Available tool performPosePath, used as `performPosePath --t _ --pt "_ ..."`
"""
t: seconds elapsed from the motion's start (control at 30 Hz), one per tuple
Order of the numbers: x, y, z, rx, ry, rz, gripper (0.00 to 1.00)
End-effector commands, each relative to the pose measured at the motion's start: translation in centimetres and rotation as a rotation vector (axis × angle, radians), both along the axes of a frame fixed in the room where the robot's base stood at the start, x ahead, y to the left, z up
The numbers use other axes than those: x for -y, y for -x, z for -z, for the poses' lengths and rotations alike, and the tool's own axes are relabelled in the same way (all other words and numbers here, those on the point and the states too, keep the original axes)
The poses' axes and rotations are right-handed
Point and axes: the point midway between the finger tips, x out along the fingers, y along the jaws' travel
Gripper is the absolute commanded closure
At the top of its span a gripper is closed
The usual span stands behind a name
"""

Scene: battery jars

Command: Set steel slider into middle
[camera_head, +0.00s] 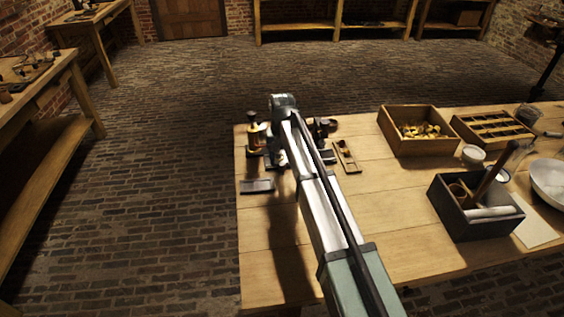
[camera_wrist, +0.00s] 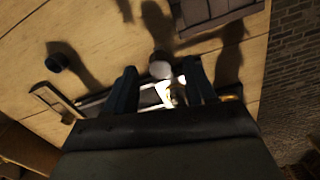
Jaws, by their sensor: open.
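My gripper (camera_wrist: 162,80) is open in the wrist view, its two dark fingers apart above the table. A bright, shiny metal piece (camera_wrist: 165,94) shows between and below the fingers; I cannot tell whether it is the steel slider. A pale round-topped piece (camera_wrist: 160,67) stands just beyond it, also between the fingers. Thin pale bars (camera_wrist: 93,99) run beside the left finger. In the head view my arm covers the gripper and the middle of the work spot. A dark instrument with a brass part (camera_head: 256,137) stands left of the arm.
A dark flat slab (camera_head: 257,186) lies near the table's left edge. A small wooden frame (camera_head: 347,156) lies right of the arm. Farther right are a box of brass parts (camera_head: 388,131), a compartment tray (camera_head: 493,129), a dark tool box (camera_head: 478,226) and a white bowl (camera_head: 549,181).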

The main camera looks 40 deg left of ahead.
Motion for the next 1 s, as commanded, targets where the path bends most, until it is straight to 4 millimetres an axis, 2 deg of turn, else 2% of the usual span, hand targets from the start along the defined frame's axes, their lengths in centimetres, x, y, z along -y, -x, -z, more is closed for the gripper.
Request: performPosePath --t 0.2,0.57,1.0 --pt "0.0 0.0 1.6 -0.001 0.001 0.0 0.45" --pt "0.0 0.0 1.8 0.0 0.0 0.0 0.46" --pt "0.0 0.0 1.8 0.0 0.0 0.0 0.88"
